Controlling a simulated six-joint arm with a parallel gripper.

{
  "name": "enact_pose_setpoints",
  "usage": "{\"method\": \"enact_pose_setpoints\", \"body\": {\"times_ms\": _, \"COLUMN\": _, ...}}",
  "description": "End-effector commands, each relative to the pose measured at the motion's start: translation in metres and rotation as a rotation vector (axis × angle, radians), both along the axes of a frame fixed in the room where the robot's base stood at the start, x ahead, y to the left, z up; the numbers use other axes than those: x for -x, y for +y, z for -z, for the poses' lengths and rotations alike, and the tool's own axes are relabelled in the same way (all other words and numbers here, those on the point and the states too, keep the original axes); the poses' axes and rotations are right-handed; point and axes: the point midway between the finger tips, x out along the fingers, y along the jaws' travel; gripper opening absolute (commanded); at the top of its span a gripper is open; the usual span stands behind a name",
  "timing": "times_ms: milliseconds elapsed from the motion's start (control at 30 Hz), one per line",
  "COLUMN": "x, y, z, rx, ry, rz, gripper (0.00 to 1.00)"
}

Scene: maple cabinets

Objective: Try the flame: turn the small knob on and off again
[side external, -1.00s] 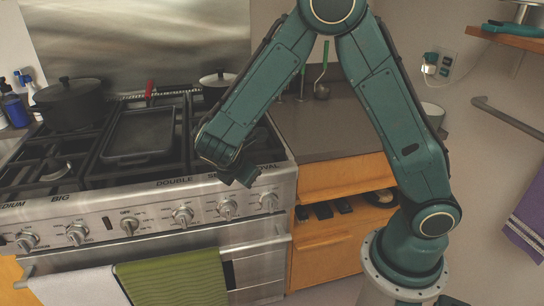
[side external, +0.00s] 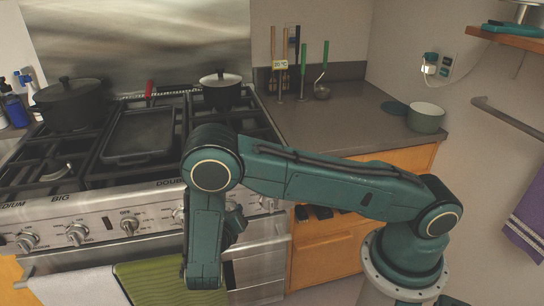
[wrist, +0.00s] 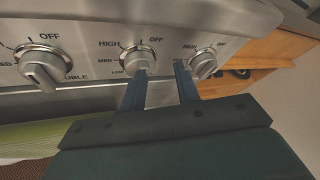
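The stove's front panel holds a row of metal knobs. In the wrist view, the small knob (wrist: 136,60) is the middle one, with OFF, HIGH, MED and LOW marks around it. The double knob (wrist: 41,67) is at its left and the oval knob (wrist: 203,64) at its right. My gripper (wrist: 160,68) is open and empty, pointing at the panel. Its left fingertip overlaps the lower right of the small knob; its right fingertip is by the oval knob. I cannot tell if either touches. In the side view my gripper (side external: 235,222) is mostly behind my arm, which hides the small knob.
A griddle pan (side external: 138,135), a black pot (side external: 68,103) and a lidded saucepan (side external: 221,90) stand on the stove. A green towel (side external: 160,280) and a white towel (side external: 78,286) hang at the front. A bowl (side external: 425,117) stands on the counter.

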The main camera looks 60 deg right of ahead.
Motion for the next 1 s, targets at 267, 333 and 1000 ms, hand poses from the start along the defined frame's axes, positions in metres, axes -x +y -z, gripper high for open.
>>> {"method": "enact_pose_setpoints", "body": {"times_ms": 267, "x": 0.004, "y": 0.008, "z": 0.033, "rx": 0.213, "ry": 0.161, "rz": -0.158, "gripper": 0.32}}
{"method": "enact_pose_setpoints", "body": {"times_ms": 333, "x": 0.005, "y": 0.01, "z": 0.039, "rx": 0.254, "ry": 0.191, "rz": -0.188, "gripper": 0.32}}
{"method": "enact_pose_setpoints", "body": {"times_ms": 1000, "x": 0.006, "y": 0.013, "z": 0.047, "rx": 0.293, "ry": 0.201, "rz": -0.233, "gripper": 0.32}}
